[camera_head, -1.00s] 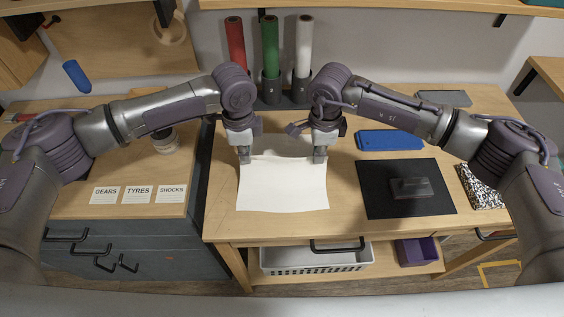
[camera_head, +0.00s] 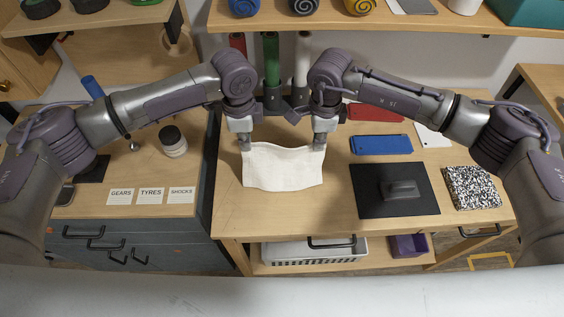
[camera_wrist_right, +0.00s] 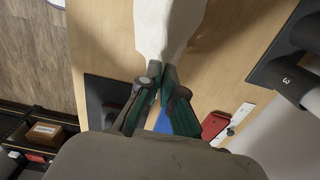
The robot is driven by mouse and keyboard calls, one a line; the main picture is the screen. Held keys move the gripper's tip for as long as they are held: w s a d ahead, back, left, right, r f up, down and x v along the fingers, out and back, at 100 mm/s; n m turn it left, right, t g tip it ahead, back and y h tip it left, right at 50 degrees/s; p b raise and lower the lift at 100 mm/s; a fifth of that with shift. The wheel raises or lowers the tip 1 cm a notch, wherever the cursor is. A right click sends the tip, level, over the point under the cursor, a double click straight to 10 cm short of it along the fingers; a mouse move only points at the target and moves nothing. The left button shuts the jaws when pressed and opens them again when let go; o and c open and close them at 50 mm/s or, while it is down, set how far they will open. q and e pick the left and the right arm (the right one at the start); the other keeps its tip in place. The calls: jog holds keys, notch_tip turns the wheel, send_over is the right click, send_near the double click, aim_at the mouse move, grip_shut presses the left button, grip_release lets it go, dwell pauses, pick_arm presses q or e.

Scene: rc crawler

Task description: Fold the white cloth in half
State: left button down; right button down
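The white cloth (camera_head: 284,168) is at the left part of the wooden table in the head view. My left gripper (camera_head: 244,141) is at its far left corner with the fingertips closed on the edge. My right gripper (camera_head: 320,141) is shut on its far right corner. The right wrist view shows the fingers (camera_wrist_right: 157,72) pinching the bunched cloth (camera_wrist_right: 165,25), which stretches away from them. The far edge sags a little between the grippers and looks raised. The near edge is wavy; I cannot tell whether it touches the table.
A black mat (camera_head: 368,200) with a dark object (camera_head: 401,188) lies right of the cloth. A blue case (camera_head: 381,145) and a speckled block (camera_head: 472,187) lie further right. Red, green (camera_head: 271,70) and white rolls stand behind my grippers. The tabletop before the cloth is clear.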

notch_tip(320, 180, up, 6)
jog(key=p, duration=0.4)
jog(key=shift+p, duration=0.4)
jog(key=shift+f, duration=0.1)
